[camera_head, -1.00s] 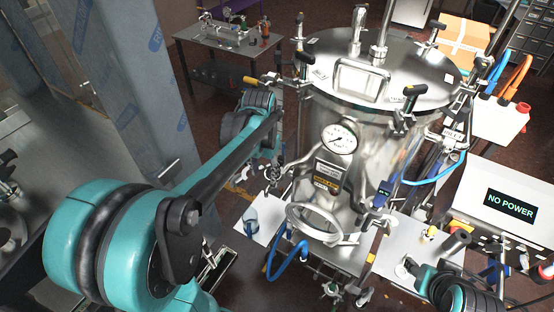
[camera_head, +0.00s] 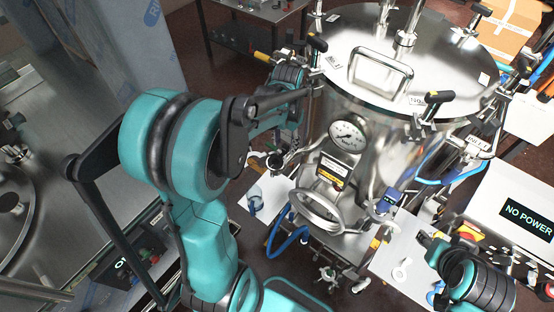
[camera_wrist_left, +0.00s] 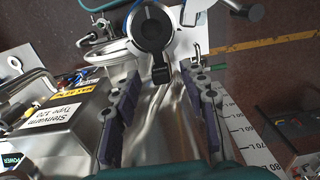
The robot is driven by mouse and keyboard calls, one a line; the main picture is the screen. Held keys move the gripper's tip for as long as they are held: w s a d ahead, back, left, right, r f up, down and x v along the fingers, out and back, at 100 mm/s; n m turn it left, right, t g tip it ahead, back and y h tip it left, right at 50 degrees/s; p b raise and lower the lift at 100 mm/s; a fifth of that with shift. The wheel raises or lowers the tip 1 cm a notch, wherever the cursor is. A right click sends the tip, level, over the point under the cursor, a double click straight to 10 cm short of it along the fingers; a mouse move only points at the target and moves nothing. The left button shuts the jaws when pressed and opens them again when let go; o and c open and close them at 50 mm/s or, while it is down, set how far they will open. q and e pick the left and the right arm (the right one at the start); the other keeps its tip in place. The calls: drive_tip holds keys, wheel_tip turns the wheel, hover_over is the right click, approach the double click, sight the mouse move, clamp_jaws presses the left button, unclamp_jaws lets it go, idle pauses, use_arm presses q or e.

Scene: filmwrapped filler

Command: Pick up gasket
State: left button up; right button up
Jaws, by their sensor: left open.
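A small pale ring (camera_head: 401,272), which looks like the gasket, lies flat on the white plate (camera_head: 375,262) in front of the steel vessel. My left gripper (camera_head: 277,160) is at the vessel's left side, well apart from the ring, and partly hidden by my arm. In the left wrist view my left gripper (camera_wrist_left: 160,80) has its fingers spread with nothing held between them; shiny metal shows behind.
The steel vessel (camera_head: 385,115) with a gauge (camera_head: 347,136), clamps and a handwheel (camera_head: 318,208) fills the middle. A blue hose (camera_head: 283,238) hangs below. A "NO POWER" box (camera_head: 500,205) stands right. A steel bench (camera_head: 85,125) lies left.

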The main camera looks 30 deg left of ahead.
use_arm(q)
wheel_tip(320, 180, down, 2)
drive_tip(key=shift+w+f, duration=0.1)
drive_tip(key=shift+w, duration=0.05)
drive_tip(key=shift+c, duration=0.4)
clamp_jaws()
